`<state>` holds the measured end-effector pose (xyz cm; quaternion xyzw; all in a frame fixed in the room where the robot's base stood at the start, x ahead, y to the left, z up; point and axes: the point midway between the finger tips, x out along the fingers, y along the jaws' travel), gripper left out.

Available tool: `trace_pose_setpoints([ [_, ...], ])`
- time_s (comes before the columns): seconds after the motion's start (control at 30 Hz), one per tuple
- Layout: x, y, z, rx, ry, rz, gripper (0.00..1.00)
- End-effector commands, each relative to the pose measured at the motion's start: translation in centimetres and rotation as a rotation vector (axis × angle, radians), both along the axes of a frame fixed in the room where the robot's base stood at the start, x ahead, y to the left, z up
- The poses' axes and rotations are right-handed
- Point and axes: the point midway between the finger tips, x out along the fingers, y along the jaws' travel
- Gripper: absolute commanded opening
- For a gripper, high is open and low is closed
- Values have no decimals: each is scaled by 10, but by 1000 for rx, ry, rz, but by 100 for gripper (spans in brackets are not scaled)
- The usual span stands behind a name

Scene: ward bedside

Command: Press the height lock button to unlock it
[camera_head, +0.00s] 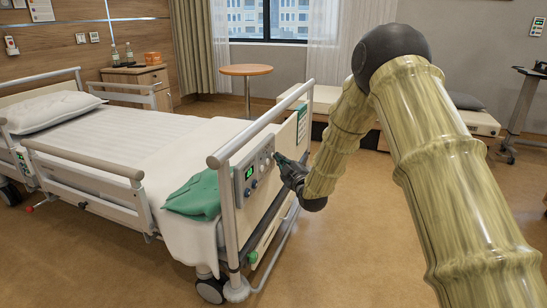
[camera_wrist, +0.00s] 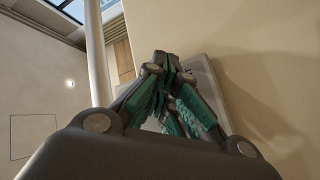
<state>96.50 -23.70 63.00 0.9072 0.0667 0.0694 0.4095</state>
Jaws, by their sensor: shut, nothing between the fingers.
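The bed's control panel (camera_head: 255,170) is a grey box on the footboard, with a small lit green display and several buttons and knobs. The height lock button cannot be told apart from the others at this size. My gripper (camera_head: 281,159) is at the right edge of the panel, pointing at it; whether it touches cannot be told. In the wrist view my gripper (camera_wrist: 168,62) has its teal-padded fingers together and empty.
The hospital bed (camera_head: 140,140) has a tubular footboard rail (camera_head: 262,122) close to my gripper. A green cloth (camera_head: 195,195) lies on the blanket beside the panel. A round table (camera_head: 246,70) and a bedside cabinet (camera_head: 140,78) stand at the back.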

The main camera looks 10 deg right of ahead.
Motion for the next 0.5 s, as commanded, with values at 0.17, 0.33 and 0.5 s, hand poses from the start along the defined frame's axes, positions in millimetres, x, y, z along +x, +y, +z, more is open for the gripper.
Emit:
trace_pose_setpoints([
  [0.17, -4, -6, 1, 0, 0, 0, 0],
  [0.33, -8, -11, 0, 0, 1, 1, 0],
  [0.5, -8, -11, 0, 0, 1, 1, 0],
])
